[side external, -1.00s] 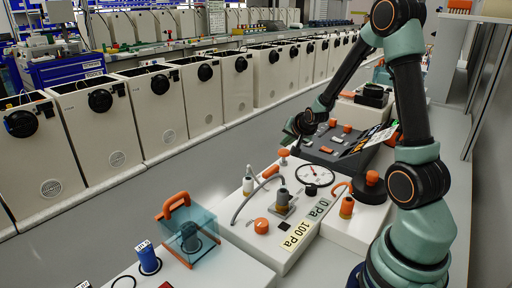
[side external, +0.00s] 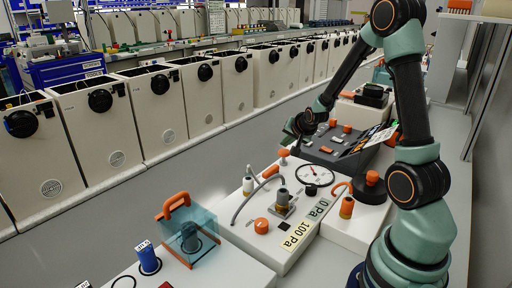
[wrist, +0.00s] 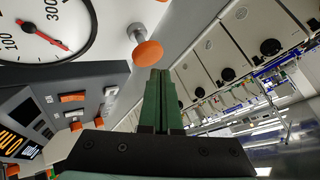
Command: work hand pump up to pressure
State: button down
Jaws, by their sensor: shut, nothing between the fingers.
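A white console (side external: 268,250) holds a round pressure gauge (side external: 315,174) with a red needle. The gauge fills the upper left of the wrist view (wrist: 45,28), cut off by the frame; "300" and "100" show on it. An orange knob (side external: 284,153) on a short metal stem stands at the console's far edge. In the wrist view the knob (wrist: 147,53) lies just beyond my fingertips. My gripper (wrist: 160,73) is shut and empty. Whether it touches the knob is unclear. In the side view my wrist is above the knob. I cannot tell which part is the pump.
Labels "100 Pa" (side external: 289,238) and "0 Pa" (side external: 319,208) lie on the console. Orange-topped fittings and a grey hose (side external: 243,204) stand around the gauge. A dark panel with buttons (side external: 341,144) is behind. A clear box with an orange handle (side external: 189,234) stands at front left.

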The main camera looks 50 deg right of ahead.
aim_at(283, 151)
jog(key=shift+a+f, duration=0.1)
jog(key=shift+f, duration=0.05)
jog(key=shift+w+f, duration=0.1)
jog(key=shift+f, duration=0.15)
jog(key=shift+f, duration=1.1)
dwell(1.6)
jog(key=shift+r, duration=1.5)
jog(key=shift+r, duration=0.1)
jog(key=shift+r, duration=2.4)
